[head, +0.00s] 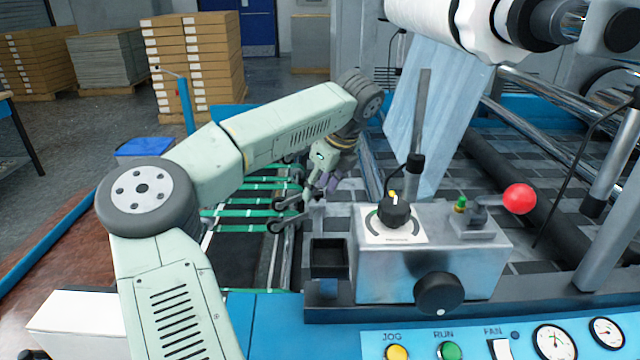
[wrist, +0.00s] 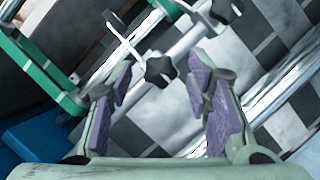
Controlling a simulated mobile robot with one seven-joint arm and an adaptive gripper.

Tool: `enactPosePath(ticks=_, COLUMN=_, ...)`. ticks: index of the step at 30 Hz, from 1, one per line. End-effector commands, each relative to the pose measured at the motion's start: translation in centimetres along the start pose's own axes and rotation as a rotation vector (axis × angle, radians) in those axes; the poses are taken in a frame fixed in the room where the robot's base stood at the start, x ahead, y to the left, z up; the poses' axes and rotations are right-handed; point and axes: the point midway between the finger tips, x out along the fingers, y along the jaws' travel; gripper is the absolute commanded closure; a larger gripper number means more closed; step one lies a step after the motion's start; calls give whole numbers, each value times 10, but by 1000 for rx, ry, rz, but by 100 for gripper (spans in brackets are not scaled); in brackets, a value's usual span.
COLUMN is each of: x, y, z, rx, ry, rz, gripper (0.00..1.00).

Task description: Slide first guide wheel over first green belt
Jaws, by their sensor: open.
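Several green belts (head: 238,213) run across the dark feed table in the head view; a green strip (wrist: 42,75) shows at the left in the wrist view. Small dark guide wheels (head: 276,227) on short arms stand near the belts' right ends. I cannot tell which wheel is the first. My gripper (head: 325,184) is just right of the wheels, partly hidden by its own links. In the wrist view, my gripper (wrist: 160,85) is open, with purple pads apart. A black star-shaped knob (wrist: 160,70) on a metal bar appears between the fingertips; contact is not visible.
A grey control box (head: 430,265) with a dial and red ball lever (head: 519,198) stands right of the gripper. A film web (head: 430,110) hangs behind it. A second star knob (wrist: 222,11) and metal rails lie close to the fingers.

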Motion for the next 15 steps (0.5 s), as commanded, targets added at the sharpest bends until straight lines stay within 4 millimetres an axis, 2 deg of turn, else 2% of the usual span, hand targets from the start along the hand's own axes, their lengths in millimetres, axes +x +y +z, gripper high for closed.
enactPosePath(ticks=4, x=0, y=0, z=0, rx=0, ry=0, rz=0, gripper=56)
enactPosePath(ticks=15, x=0, y=0, z=0, rx=0, ry=0, rz=0, gripper=81)
